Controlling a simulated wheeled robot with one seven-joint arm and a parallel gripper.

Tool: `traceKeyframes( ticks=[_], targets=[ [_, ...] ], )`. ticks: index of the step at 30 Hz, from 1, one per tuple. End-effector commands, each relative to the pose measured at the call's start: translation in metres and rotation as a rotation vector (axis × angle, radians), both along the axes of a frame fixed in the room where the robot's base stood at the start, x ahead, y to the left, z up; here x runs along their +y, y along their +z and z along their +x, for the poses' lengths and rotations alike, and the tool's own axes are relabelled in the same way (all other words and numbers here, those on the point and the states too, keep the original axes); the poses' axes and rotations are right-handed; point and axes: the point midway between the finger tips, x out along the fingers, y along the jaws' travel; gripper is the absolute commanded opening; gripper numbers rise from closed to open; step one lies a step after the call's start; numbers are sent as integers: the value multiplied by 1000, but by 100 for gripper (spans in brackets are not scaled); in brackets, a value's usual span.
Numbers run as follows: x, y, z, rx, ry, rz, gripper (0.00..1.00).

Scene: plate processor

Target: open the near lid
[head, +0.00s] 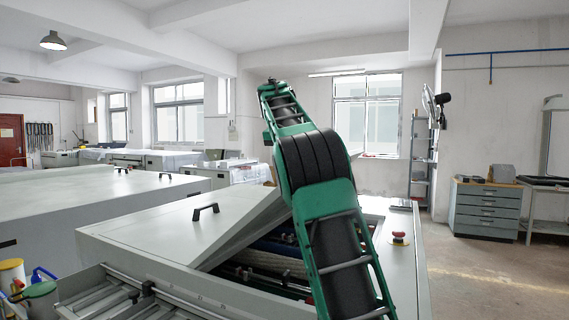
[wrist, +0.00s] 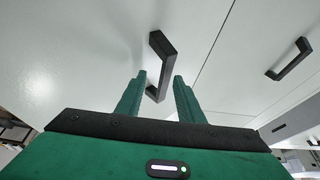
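In the wrist view a black bar handle (wrist: 163,60) stands on a pale grey lid panel (wrist: 80,60). My gripper (wrist: 158,82) has its two green fingers apart, one on each side of the handle's lower part, with gaps between bar and fingers. In the head view my arm hides the gripper and this handle.
Beside the raised lid lies a flat closed panel with its own black handle (head: 205,210); a second handle (wrist: 289,60) also shows across a seam in the wrist view. A red stop button (head: 398,238) sits on the right frame. Open floor (head: 490,285) lies to the right.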

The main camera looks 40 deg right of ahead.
Motion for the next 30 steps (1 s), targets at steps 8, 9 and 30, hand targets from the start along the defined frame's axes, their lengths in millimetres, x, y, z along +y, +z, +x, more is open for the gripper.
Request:
traceKeyframes(
  ticks=[8, 9, 30],
  targets=[
    [14, 40, -4, 2, 1, -2, 34],
    [16, 44, -5, 1, 1, -2, 34],
    [21, 56, -7, 4, 0, 0, 0]
  ],
)
